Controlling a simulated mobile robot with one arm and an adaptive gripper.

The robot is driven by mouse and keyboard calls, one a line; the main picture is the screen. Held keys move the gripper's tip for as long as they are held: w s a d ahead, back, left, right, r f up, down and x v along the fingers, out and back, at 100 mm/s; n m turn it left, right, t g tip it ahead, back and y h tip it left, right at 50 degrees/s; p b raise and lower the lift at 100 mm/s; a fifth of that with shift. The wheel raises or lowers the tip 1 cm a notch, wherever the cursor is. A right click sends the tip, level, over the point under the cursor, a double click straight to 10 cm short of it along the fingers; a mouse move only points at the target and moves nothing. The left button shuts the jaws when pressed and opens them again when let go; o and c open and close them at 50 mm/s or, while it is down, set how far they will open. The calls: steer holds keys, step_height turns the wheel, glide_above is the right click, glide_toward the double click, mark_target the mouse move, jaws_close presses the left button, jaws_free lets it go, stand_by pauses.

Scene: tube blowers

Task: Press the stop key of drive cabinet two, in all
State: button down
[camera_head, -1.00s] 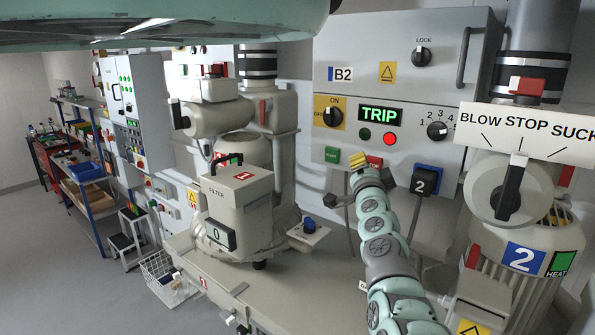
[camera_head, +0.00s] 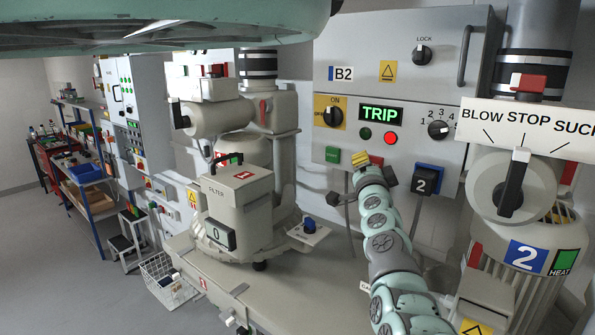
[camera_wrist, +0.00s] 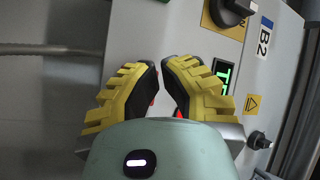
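The grey drive cabinet marked B2 (camera_head: 450,75) fills the back right; its display (camera_head: 381,114) reads TRIP. Below are a dark green lamp (camera_head: 365,134) and a lit red lamp (camera_head: 390,138). A green key (camera_head: 332,155) sits at the cabinet's lower edge, with a red key (camera_head: 376,160) to its right, partly hidden by my gripper. My gripper (camera_head: 361,158) has yellow ribbed fingers close together, just left of the red key; contact cannot be told. In the wrist view my gripper (camera_wrist: 161,64) shows its tips nearly meeting, holding nothing. Red bits show beside the fingers.
The blower's BLOW STOP SUCK selector (camera_head: 512,185) stands further right.

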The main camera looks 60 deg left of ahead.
steer(key=shift+w+b, duration=0.4)
steer(key=shift+w, duration=0.05)
stand_by(0.6)
steer(key=shift+s+r, duration=0.1)
steer(key=shift+s+d+p, duration=0.2)
steer(key=shift+s+p, duration=0.4)
steer(key=shift+s, duration=0.1)
steer(key=shift+s, duration=0.1)
steer(key=shift+s+d+p, duration=0.2)
steer(key=shift+s+p, duration=0.15)
steer(key=shift+s, duration=0.45)
steer(key=shift+s+d+p, duration=0.25)
steer(key=shift+s+p, duration=0.15)
steer(key=shift+s, duration=0.4)
steer(key=shift+s+d+p, duration=0.2)
steer(key=shift+s+p, duration=0.15)
steer(key=shift+s, duration=0.45)
